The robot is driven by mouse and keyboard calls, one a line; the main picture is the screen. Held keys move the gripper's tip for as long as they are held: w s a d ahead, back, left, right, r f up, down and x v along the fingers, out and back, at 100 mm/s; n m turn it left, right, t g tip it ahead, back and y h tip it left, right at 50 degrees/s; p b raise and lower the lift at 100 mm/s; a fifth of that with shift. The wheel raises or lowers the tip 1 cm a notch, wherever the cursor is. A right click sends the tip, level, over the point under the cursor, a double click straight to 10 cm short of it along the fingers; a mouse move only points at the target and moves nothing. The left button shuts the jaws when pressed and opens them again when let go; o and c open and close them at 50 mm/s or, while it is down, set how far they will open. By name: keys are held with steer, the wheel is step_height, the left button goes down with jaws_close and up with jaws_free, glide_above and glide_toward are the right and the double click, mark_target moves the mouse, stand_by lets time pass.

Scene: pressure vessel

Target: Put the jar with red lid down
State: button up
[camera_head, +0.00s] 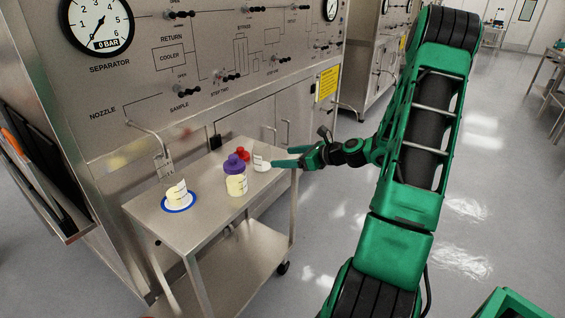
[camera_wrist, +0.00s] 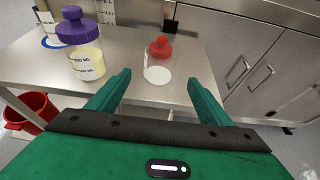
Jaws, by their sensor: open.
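The jar with the red lid (camera_head: 243,154) is on the steel cart top (camera_head: 206,172), near its right edge in the head view. Its red lid points away from my gripper, and its pale round end (camera_wrist: 158,75) faces the wrist camera. It looks laid over or tilted rather than upright, though I cannot tell exactly. My gripper (camera_head: 275,158) is open, its fingers reaching in from the right at the cart's edge. In the wrist view the fingers stand apart on either side of the jar's near end, with no visible grip on it.
A jar with a purple lid (camera_head: 236,178) stands upright close by, left of the red-lidded jar in the wrist view. A pale container (camera_head: 177,193) sits on a blue-rimmed disc at the cart's left. The steel panel (camera_head: 290,100) stands behind. A red bucket (camera_wrist: 32,108) is below left.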

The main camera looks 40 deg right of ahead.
steer(key=s+a+n+g+h, duration=0.1)
steer(key=s+a+n+g, duration=0.7)
steer(key=n, duration=0.4)
steer(key=s+a+r+n+g+h, duration=0.1)
steer(key=s+r+n, duration=0.2)
steer(key=s, duration=0.6)
steer(key=s+a+r+n+g+h, duration=0.1)
steer(key=s+r+n+g, duration=0.1)
steer(key=s+n, duration=0.4)
steer(key=s+a+r+n+g+h, duration=0.1)
steer(key=s+r+n, duration=0.2)
steer(key=s, duration=1)
steer(key=shift+a+r+n+g, duration=0.3)
steer(key=shift+a+r+n, duration=0.05)
steer(key=shift+n, duration=0.45)
